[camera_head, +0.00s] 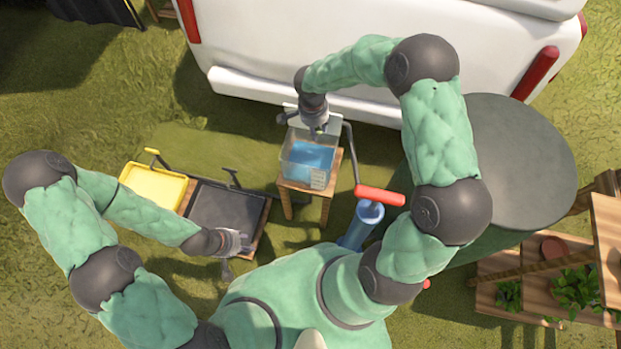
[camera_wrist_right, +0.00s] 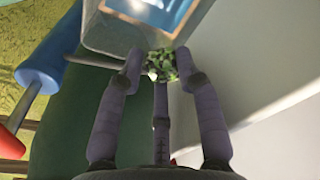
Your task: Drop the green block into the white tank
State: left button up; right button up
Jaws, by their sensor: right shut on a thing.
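The green block (camera_wrist_right: 161,65) is a small mottled green piece between the fingertips of my right gripper (camera_wrist_right: 155,70) in the right wrist view. My right gripper (camera_head: 317,130) points down at the back edge of the white tank (camera_head: 303,180) in the head view. The block is hidden there. The tank is a box with pale walls and blue water in it. In the wrist view, the tank (camera_wrist_right: 105,30) lies just past the fingertips; I cannot tell whether the block is over its opening. My left gripper (camera_head: 240,243) is by the black tray; its jaw opening is unclear.
The tank stands on a small wooden stool (camera_head: 325,205). A blue pump (camera_head: 362,222) with a red handle (camera_head: 379,195) is at its right. A white vehicle (camera_head: 290,50) is close behind. A yellow tray (camera_head: 153,186) and a black tray (camera_head: 225,207) lie to the left.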

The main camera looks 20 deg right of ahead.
jog(key=shift+f, duration=0.7)
jog(key=o, duration=1.1)
jog(key=shift+s+a+r, duration=0.1)
jog(key=shift+a+r, duration=0.1)
jog(key=shift+r, duration=1.7)
jog(key=shift+s+a+r, duration=0.1)
jog(key=shift+a+r, duration=0.1)
jog(key=shift+r, duration=1.65)
